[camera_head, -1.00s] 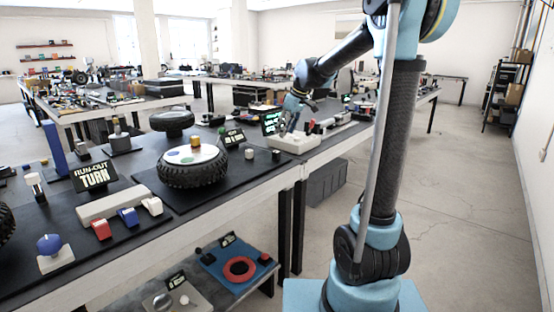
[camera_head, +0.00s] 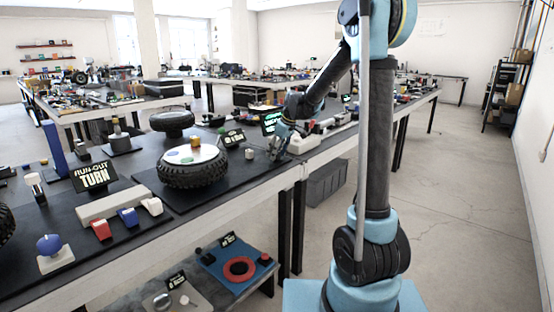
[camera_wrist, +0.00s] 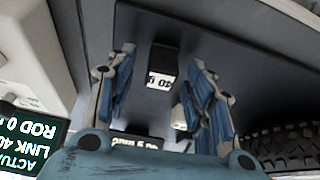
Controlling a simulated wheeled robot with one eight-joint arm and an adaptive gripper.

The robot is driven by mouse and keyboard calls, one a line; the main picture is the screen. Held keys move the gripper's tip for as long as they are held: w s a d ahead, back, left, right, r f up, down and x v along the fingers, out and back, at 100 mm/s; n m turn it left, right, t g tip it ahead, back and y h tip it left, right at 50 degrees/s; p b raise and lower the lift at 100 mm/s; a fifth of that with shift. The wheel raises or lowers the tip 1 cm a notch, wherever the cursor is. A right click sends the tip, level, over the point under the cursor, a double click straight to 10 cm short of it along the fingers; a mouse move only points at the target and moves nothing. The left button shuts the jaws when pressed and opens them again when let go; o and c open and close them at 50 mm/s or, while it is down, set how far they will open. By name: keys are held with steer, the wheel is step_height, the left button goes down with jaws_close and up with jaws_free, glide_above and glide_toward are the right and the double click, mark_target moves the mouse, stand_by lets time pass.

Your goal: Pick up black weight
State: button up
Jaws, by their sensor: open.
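A black weight (camera_wrist: 165,61) with a white "40" label shows between my two blue fingers in the wrist view. It stands on the dark mat beyond the fingertips, and I see no finger touching it. My gripper (camera_wrist: 160,60) is open and empty, pointing down towards the weight. In the head view, my gripper (camera_head: 276,156) is low over the mat near the table's front edge, right of the tire. It covers the spot where the weight stands.
A tire with a white disc (camera_head: 190,165) stands left of my gripper. A white device (camera_head: 303,144) is close on the right. A lit screen (camera_wrist: 25,140) shows at the wrist view's left.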

steer(key=shift+a+f, duration=0.1)
steer(key=shift+f, duration=0.3)
steer(key=c, duration=1.1)
steer(key=shift+o, duration=0.2)
steer(key=shift+r, duration=0.15)
